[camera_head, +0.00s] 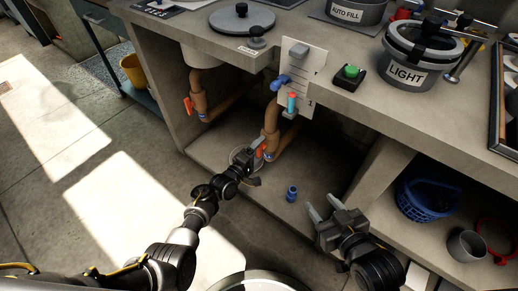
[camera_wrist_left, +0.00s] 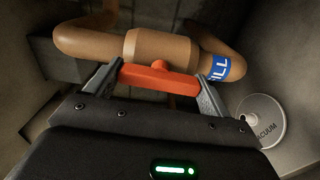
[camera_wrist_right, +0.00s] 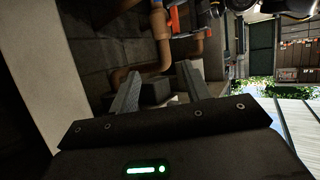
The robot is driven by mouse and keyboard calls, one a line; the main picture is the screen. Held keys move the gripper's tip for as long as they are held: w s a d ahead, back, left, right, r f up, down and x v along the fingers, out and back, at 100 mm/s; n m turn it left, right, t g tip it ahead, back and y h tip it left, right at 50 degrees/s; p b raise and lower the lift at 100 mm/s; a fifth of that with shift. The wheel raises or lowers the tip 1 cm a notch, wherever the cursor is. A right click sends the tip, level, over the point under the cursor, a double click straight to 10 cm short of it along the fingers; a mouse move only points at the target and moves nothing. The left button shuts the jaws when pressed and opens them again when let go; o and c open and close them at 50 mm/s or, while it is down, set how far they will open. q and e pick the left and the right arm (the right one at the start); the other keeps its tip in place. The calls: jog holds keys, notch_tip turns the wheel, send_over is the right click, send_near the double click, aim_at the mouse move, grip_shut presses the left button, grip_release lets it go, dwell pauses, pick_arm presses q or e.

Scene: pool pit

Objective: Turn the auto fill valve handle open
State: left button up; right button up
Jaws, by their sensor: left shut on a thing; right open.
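The auto fill valve handle (camera_wrist_left: 160,80) is an orange-red bar on a tan pipe valve (camera_wrist_left: 158,46). A blue band (camera_wrist_left: 219,68) reading "ILL" wraps the pipe beside it. In the left wrist view the bar lies nearly along the pipe, slightly tilted. My left gripper (camera_wrist_left: 158,82) is shut on the bar, a finger at each end. In the head view the handle (camera_head: 261,150) shows only partly behind my left gripper (camera_head: 256,162), low under the counter. My right gripper (camera_head: 324,207) is open and empty, right of the valve; it also shows in the right wrist view (camera_wrist_right: 162,85).
Another tan pipe with a red handle (camera_head: 188,106) stands to the left. A white disc marked "VACUUM" (camera_wrist_left: 262,118) lies by the valve. A small blue piece (camera_head: 291,193) sits on the lower shelf. A divider (camera_head: 375,180) and blue basket (camera_head: 428,198) are at right.

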pick_arm(q)
jog(key=shift+s+d+n, duration=0.1)
jog(key=shift+n, duration=0.2)
pick_arm(e)
jog(key=shift+s+d+f+g, duration=0.2)
jog(key=shift+d+f+g, duration=0.15)
jog(key=shift+f, duration=0.1)
pick_arm(q)
jog(key=o, duration=0.9)
pick_arm(e)
jog(key=shift+h, duration=0.3)
pick_arm(q)
jog(key=shift+s+a, duration=0.1)
jog(key=shift+a, duration=0.1)
jog(key=p+v, duration=0.2)
jog(key=v, duration=0.2)
jog(key=shift+s+a+r, duration=0.1)
jog(key=shift+s+a, duration=0.1)
jog(key=shift+s, duration=0.1)
jog(key=p, duration=0.2)
send_near(258, 151)
jog(key=shift+s, duration=0.2)
pick_arm(e)
jog(key=s+d+f+m+g+h, duration=0.2)
jog(key=s+d+f+g+h, duration=0.1)
jog(key=s+d+f+g, duration=0.3)
jog(key=shift+s+d+f+g+h, duration=0.4)
jog(key=shift+s+d+g, duration=0.55)
jog(key=shift+s, duration=0.85)
